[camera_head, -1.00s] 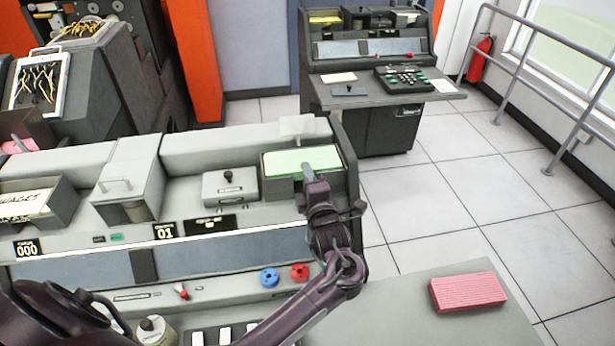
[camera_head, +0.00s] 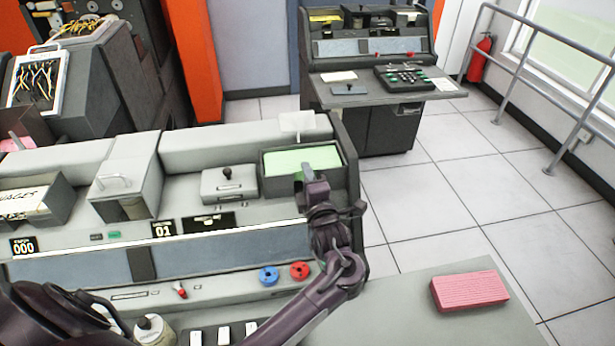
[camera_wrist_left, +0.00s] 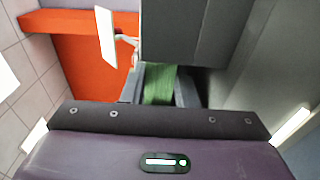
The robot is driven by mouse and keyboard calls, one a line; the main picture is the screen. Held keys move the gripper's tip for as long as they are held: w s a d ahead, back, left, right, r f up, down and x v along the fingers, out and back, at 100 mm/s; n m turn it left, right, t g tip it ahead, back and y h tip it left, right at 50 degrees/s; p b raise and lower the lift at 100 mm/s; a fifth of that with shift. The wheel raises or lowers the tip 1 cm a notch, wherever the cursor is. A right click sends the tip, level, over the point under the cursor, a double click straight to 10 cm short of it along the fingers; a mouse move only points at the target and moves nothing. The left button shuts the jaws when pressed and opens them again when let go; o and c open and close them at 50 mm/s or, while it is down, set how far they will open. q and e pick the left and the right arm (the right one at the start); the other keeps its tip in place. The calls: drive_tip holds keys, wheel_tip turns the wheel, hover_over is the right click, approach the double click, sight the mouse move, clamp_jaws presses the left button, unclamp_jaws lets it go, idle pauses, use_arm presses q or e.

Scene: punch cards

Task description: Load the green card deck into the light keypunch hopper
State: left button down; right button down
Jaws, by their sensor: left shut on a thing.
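The green card deck (camera_head: 303,159) lies flat within the dark grey open hopper (camera_head: 276,187) at the right end of the light keypunch (camera_head: 215,145). The hopper's walls show around it. My left gripper (camera_head: 309,172) comes from the front and is shut on the deck's near edge. The fingers hide part of that edge. In the left wrist view the green deck (camera_wrist_left: 160,84) shows as a narrow strip between grey walls. I cannot tell whether the deck rests on the hopper floor. My right gripper is not in view.
A pink card deck (camera_head: 469,292) lies on the grey table at the lower right. A box labelled WAGES (camera_head: 30,203) stands at the left of the keypunch. A dark keypunch (camera_head: 365,60) stands behind. Open tiled floor lies to the right.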

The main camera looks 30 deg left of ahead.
use_arm(q)
drive_tip(key=shift+f+b, duration=0.25)
drive_tip(key=shift+b, duration=0.1)
idle(0.3)
drive_tip(key=c, duration=1.1)
unclamp_jaws()
drive_tip(key=shift+c, duration=0.2)
drive_tip(key=shift+o, duration=0.4)
drive_tip(key=shift+f, duration=0.1)
drive_tip(key=shift+s, duration=0.1)
drive_tip(key=v, duration=0.7)
drive_tip(key=shift+p, duration=0.4)
